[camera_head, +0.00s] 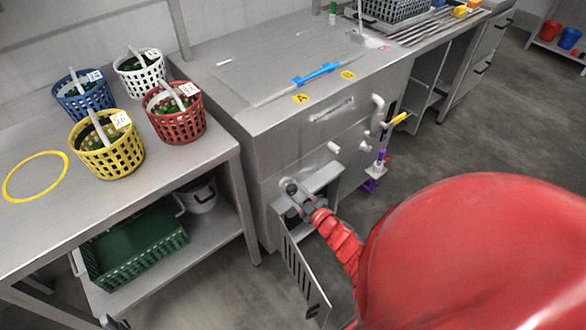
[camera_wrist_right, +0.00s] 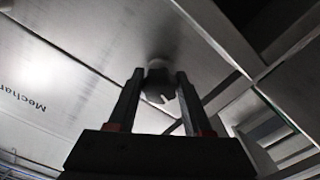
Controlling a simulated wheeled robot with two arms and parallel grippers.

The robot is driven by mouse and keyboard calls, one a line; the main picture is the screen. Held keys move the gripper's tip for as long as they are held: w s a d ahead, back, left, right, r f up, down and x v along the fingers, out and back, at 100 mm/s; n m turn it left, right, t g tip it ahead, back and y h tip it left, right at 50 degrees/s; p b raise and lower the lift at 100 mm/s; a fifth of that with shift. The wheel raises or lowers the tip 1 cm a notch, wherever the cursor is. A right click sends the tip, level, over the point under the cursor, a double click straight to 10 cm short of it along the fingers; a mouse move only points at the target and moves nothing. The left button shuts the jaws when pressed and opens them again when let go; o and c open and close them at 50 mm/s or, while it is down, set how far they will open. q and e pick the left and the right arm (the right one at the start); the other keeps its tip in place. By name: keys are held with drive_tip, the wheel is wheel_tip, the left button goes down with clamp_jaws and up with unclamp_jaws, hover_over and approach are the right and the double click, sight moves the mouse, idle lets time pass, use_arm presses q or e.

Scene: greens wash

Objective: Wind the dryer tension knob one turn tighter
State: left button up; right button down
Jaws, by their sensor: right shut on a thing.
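The tension knob (camera_wrist_right: 158,80) is a dark, lobed knob on a metal face in the right wrist view. My right gripper (camera_wrist_right: 157,95) has its two fingers on either side of it and is shut on it. In the head view, my red right arm reaches to the steel cabinet, and the right gripper (camera_head: 300,197) is at the small open compartment low on its front. The knob is mostly hidden there by the gripper. The compartment's vented door (camera_head: 302,275) hangs open beside the arm. My left gripper is not in view.
Yellow, red, blue and white baskets of greens stand on the left table (camera_head: 215,165). A green crate (camera_head: 135,250) and a pot sit on its lower shelf. Pipes and a yellow-handled valve (camera_head: 399,119) stick out right of the compartment.

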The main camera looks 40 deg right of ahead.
drive_tip(key=shift+m+p, duration=0.45)
drive_tip(key=shift+m, duration=0.55)
drive_tip(key=shift+f, duration=0.1)
drive_tip(key=shift+c, duration=1.6)
unclamp_jaws()
drive_tip(key=shift+s, duration=0.1)
drive_tip(key=s+d, duration=0.1)
drive_tip(key=s, duration=1.6)
drive_tip(key=shift+s+d+p, duration=0.15)
drive_tip(key=shift+p, duration=0.2)
